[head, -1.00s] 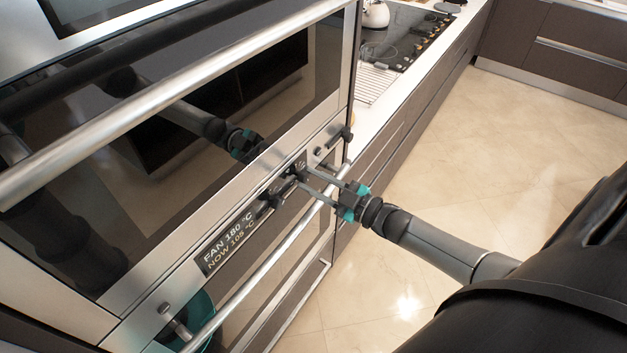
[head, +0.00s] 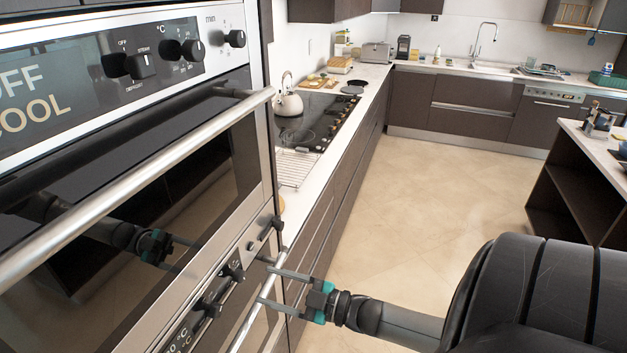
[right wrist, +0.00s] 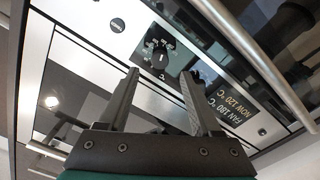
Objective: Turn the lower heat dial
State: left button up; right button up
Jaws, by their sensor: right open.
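The lower oven's control panel runs under the large oven door. Its heat dial (head: 232,270) is black and shows at a steep angle in the head view. In the right wrist view the heat dial (right wrist: 160,55) has a scale around it and lies beyond the fingertips, roughly between them. My right gripper (head: 265,284) is open and empty, with its fingertips to the right of the dial and apart from it. Its two fingers (right wrist: 160,74) stand apart in the right wrist view. The lower display (right wrist: 228,108) reads FAN 180 °C, NOW 120 °C. My left gripper is not in view.
A long handle bar (head: 150,180) crosses the upper oven door in front of the glass. The upper panel's display (head: 40,98) reads OFF, COOL. A lower door's bar (head: 250,325) runs near my right gripper. The floor (head: 430,200) to the right is clear.

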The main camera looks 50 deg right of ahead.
jog(key=v, duration=0.9)
jog(key=shift+s+b, duration=0.3)
jog(key=shift+d+f, duration=0.1)
jog(key=shift+d, duration=0.05)
jog(key=s+f+m+g+h+b, duration=0.2)
jog(key=s+f+b, duration=0.1)
jog(key=f, duration=0.8)
jog(key=s+f+m+g+h+b, duration=0.3)
jog(key=f, duration=0.9)
jog(key=s+f+m+g+h+b, duration=0.2)
jog(key=s+f+b, duration=0.1)
jog(key=f, duration=0.8)
jog(key=s+a+f+g+b, duration=0.3)
jog(key=s+a+f+g, duration=0.1)
jog(key=s+a+f, duration=0.3)
jog(key=s+a+f+m+g+b, duration=0.1)
jog(key=s+a+f+g+b, duration=0.3)
jog(key=s+a+f, duration=0.3)
jog(key=s+f, duration=0.3)
jog(key=f, duration=0.2)
jog(key=shift+s+a+g, duration=0.2)
jog(key=shift+a+g, duration=0.1)
jog(key=shift+a, duration=0.05)
jog(key=shift+f, duration=0.1)
